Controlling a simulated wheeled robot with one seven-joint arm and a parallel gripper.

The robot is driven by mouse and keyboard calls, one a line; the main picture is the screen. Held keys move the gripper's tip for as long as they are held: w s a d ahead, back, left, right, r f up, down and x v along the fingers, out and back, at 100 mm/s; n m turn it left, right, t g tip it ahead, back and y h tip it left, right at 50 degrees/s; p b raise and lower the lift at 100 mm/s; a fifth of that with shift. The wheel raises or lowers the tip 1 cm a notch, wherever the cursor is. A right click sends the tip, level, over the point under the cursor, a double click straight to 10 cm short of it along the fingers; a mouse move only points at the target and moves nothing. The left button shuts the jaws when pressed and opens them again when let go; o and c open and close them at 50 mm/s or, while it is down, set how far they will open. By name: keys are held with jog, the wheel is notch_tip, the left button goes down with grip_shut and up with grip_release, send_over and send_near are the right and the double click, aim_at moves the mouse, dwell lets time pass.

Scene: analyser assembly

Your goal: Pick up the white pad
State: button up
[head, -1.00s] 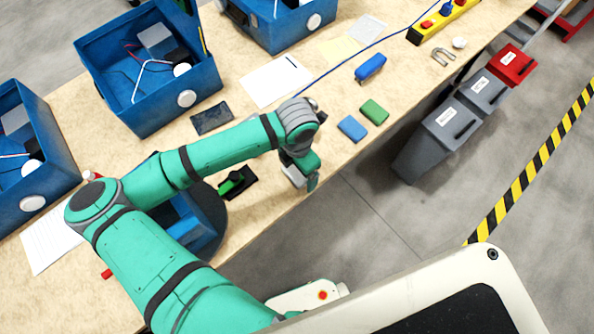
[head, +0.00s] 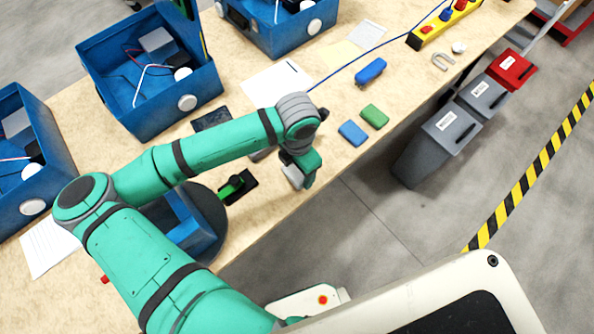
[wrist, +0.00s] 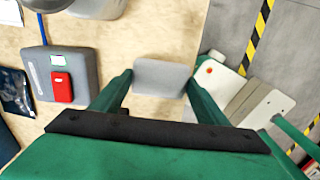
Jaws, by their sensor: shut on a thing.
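The white pad (wrist: 162,77) is a pale, rounded rectangular block. In the wrist view it sits between my two green fingertips, which press on its left and right sides. My gripper (wrist: 160,84) is shut on it. In the head view my gripper (head: 302,174) is over the front edge of the workbench, with the pale pad (head: 292,175) partly hidden by a finger. How far the pad is above the bench is hard to tell.
A blue pad (head: 353,133) and a green pad (head: 375,116) lie right of my gripper. Another blue block (head: 370,70) is farther back. A green clamp-like part on a black base (head: 238,186) lies left. Grey and red bins (head: 437,146) stand beyond the bench edge.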

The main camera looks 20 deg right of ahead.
jog(key=s+d+r, duration=0.7)
jog(key=s+r, duration=0.2)
jog(key=s, duration=0.3)
jog(key=shift+r, duration=0.4)
jog(key=shift+o, duration=0.8)
jog(key=shift+c, duration=0.4)
jog(key=shift+d+f, duration=0.1)
